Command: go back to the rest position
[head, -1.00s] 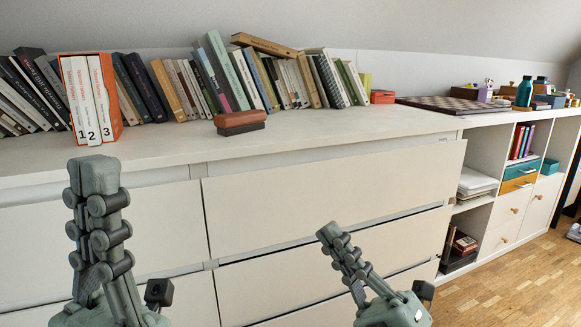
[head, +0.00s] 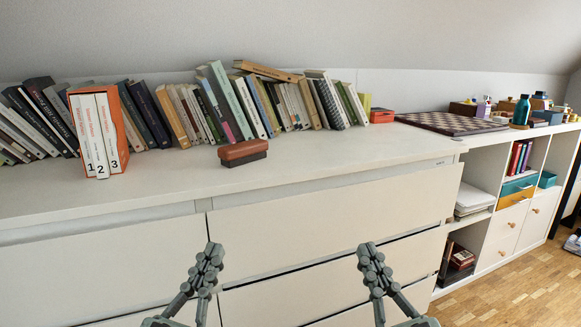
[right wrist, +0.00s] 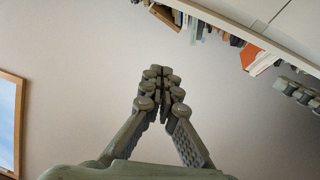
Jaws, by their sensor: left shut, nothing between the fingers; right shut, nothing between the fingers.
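My left gripper (head: 210,257) is shut and empty in the lower middle of the head view, in front of the dresser. My right gripper (head: 368,256) is shut and empty to its right, also in front of the drawer fronts. In the right wrist view the right gripper (right wrist: 161,80) points up with its fingertips together and nothing between them. The white dresser (head: 330,222) stands behind both grippers. Its upper right drawer front (head: 400,205) looks tilted or slightly out at the right; how far out I cannot tell.
A row of books (head: 265,105) and a brown box (head: 243,152) stand on the dresser top. A chessboard (head: 452,123) lies on the white shelf unit (head: 485,215) at the right. In the right wrist view a window or frame (right wrist: 10,120) shows at the left. Wooden floor lies at the lower right.

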